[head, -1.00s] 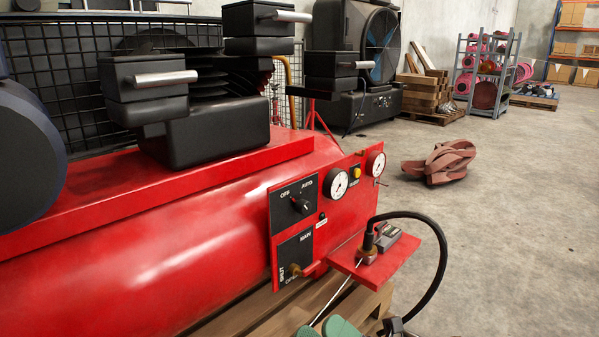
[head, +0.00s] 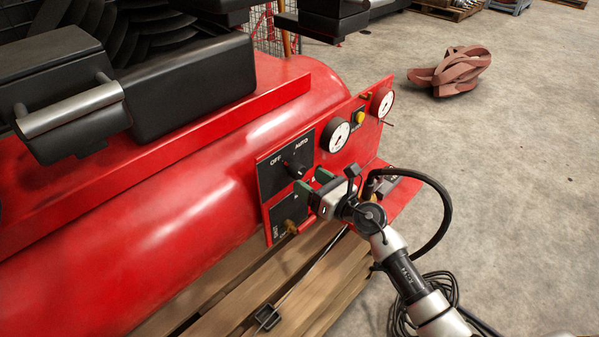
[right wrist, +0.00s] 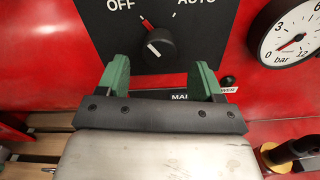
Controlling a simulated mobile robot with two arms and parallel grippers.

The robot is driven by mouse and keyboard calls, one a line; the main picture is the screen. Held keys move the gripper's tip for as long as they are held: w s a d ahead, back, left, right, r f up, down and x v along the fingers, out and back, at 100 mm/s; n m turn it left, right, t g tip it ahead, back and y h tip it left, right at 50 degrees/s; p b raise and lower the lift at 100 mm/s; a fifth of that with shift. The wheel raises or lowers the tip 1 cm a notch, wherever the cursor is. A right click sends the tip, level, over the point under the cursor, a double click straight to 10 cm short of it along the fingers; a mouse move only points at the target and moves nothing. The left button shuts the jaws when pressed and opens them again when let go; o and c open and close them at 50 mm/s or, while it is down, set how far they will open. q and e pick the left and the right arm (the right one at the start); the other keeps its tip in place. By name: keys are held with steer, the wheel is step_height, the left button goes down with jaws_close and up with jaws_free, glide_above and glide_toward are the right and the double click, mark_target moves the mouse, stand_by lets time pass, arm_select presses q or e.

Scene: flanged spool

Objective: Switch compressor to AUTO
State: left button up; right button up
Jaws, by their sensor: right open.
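The black selector panel (head: 286,160) marked OFF and AUTO is on the front of the red compressor (head: 190,190). Its round black knob (head: 297,170) also shows in the right wrist view (right wrist: 159,48), where a red mark at its upper left points toward OFF. My right gripper (head: 312,183) has green fingers and is open and empty. In the right wrist view the gripper (right wrist: 160,74) has its fingers apart, below and to either side of the knob. I cannot tell whether either finger touches the panel. My left gripper is not in view.
Two white gauges (head: 335,137) and a yellow button (head: 359,117) sit right of the knob. A lower panel (head: 287,211) has a brass valve. A red shelf with a black hose (head: 441,190) is close to my right arm. Pallet slats (head: 245,300) lie below.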

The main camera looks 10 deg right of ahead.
mark_target(301, 175)
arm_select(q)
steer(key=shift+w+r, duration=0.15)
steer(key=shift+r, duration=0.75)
arm_select(e)
steer(key=shift+x, duration=2)
steer(key=c, duration=0.9)
